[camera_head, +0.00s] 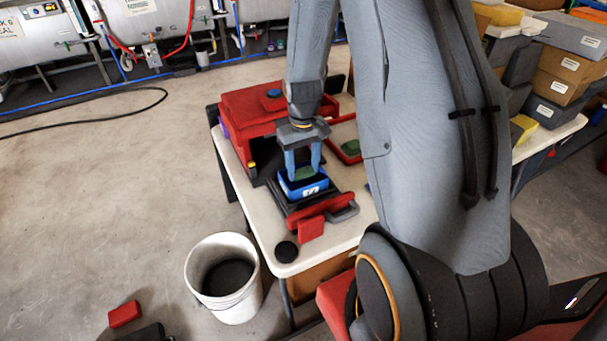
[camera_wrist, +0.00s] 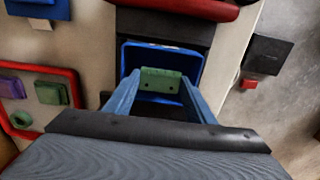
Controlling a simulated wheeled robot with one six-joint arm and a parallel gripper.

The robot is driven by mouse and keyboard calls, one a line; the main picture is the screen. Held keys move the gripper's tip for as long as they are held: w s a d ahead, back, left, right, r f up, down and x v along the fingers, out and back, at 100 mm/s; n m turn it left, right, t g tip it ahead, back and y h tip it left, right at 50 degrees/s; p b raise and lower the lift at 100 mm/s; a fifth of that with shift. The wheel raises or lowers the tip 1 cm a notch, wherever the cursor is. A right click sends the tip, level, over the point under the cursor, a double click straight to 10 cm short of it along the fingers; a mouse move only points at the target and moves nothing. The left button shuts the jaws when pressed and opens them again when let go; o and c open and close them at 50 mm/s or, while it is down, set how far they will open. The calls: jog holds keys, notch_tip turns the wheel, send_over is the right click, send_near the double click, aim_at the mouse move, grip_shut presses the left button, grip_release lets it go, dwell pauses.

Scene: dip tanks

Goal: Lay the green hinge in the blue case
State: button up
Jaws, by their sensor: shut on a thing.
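The green hinge (camera_wrist: 161,80) is a small flat plate with two dark holes, between the fingertips of my gripper (camera_wrist: 160,88) in the wrist view. My gripper is shut on it. In the head view my gripper (camera_head: 303,168) points down over the blue case (camera_head: 304,190), and the green hinge (camera_head: 304,174) shows between its blue fingers. The blue case is an open box with a white label on its front. In the wrist view its rim (camera_wrist: 165,45) surrounds the hinge; I cannot tell whether the hinge touches the case floor.
A red machine (camera_head: 248,112) stands behind the case on the white table (camera_head: 238,163). A red-rimmed tray (camera_wrist: 72,84) holds green and purple pieces. A black disc (camera_head: 286,250) lies near the table corner, and a white bucket (camera_head: 222,302) stands on the floor.

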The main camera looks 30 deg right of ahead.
aim_at(303, 172)
jog(key=shift+f+p, duration=0.35)
jog(key=shift+f, duration=1.35)
jog(key=shift+f, duration=0.1)
jog(key=o, duration=1.1)
notch_tip(303, 172, up, 12)
jog(key=b, duration=0.3)
jog(key=shift+t, duration=0.6)
jog(key=s+a+r, duration=0.1)
jog(key=s+a, duration=0.2)
jog(key=s, duration=0.1)
jog(key=s+a+r, duration=0.1)
jog(key=s+a, duration=0.3)
jog(key=s, duration=0.1)
jog(key=s+a+r, duration=0.1)
jog(key=s+a, duration=0.2)
jog(key=s, duration=0.2)
jog(key=shift+a+r, duration=0.15)
jog(key=shift+r, duration=0.05)
